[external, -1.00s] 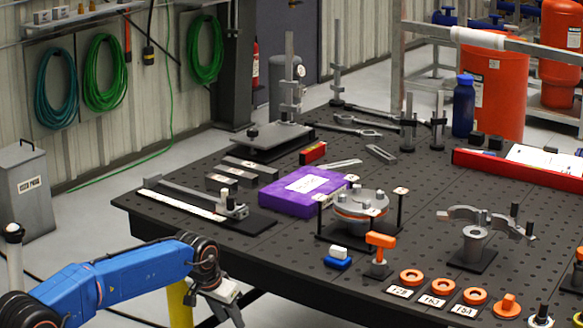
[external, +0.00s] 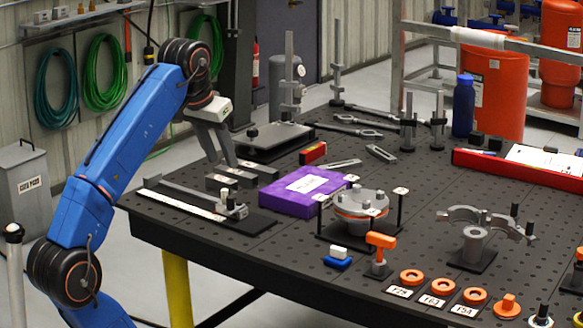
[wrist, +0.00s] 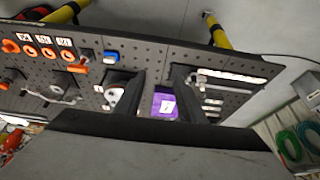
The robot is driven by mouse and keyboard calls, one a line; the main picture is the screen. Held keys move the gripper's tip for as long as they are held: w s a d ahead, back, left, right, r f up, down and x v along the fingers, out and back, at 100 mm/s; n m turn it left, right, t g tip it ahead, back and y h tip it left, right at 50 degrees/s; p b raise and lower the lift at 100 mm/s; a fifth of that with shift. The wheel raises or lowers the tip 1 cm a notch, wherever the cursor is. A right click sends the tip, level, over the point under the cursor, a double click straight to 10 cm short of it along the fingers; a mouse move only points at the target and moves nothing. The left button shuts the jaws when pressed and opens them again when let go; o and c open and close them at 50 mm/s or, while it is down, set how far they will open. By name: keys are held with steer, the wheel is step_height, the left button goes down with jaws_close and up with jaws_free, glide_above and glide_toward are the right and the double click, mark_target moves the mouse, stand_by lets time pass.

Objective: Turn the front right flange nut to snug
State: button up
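The round grey flange (external: 362,203) with an orange band sits on a black stand near the table's front edge. Several small nuts or bolt ends stand on its top; I cannot pick out the front right nut for certain. In the wrist view the flange (wrist: 114,95) is partly hidden behind one finger. My gripper (external: 222,162) hangs above the table's left end, left of the flange and well apart from it. Its fingers are apart with nothing between them. In the wrist view my gripper (wrist: 155,98) frames the more distant purple box.
The purple box (external: 302,192) lies between my gripper and the flange. Thin posts with white tags stand around the flange. An orange-handled tool (external: 380,250), a blue-and-white block (external: 338,258) and orange rings (external: 411,277) lie near the front edge. A clamp fixture (external: 475,245) stands right.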

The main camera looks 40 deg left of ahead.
steer(key=w+d+r+n, duration=0.1)
steer(key=w+d+r, duration=0.2)
steer(key=w, duration=0.3)
steer(key=w+d+r+n, duration=0.1)
steer(key=w+d+r, duration=0.15)
steer(key=w, duration=0.45)
steer(key=w+d+f+n+g+y, duration=0.15)
steer(key=w+d+n, duration=0.25)
steer(key=w+d, duration=1.1)
glide_toward(366, 202)
steer(key=shift+t+y, duration=0.25)
steer(key=shift+y, duration=0.1)
steer(key=x, duration=0.8)
steer(key=shift+s+d+f, duration=0.1)
steer(key=shift+d, duration=0.2)
jaws_close()
